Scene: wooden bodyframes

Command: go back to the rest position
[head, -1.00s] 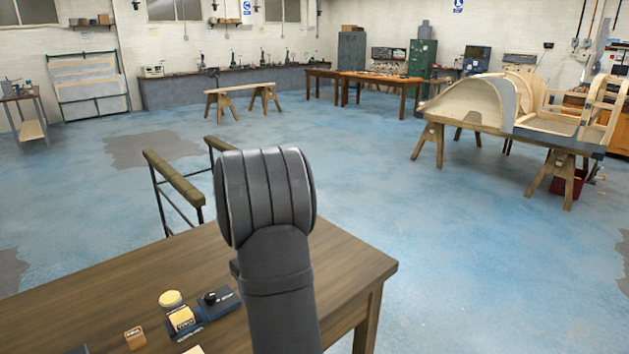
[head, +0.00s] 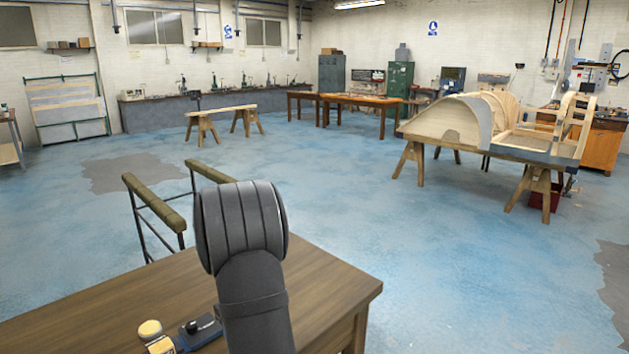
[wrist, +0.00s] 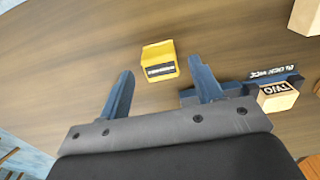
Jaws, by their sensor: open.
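My gripper (wrist: 163,75) shows in the wrist view, its two blue fingers spread apart with nothing held. A yellow block with a dark label (wrist: 159,60) lies on the wooden table beyond and between the fingertips, apart from them. In the head view only my dark grey arm shows over the table; the gripper itself is hidden or out of frame.
The brown table (head: 300,285) carries a round cream-topped item (head: 150,329) and a blue device (head: 200,330). The wrist view shows a wooden block marked TWO (wrist: 278,97) by a blue holder (wrist: 275,74). A padded rail (head: 155,203) stands behind the table.

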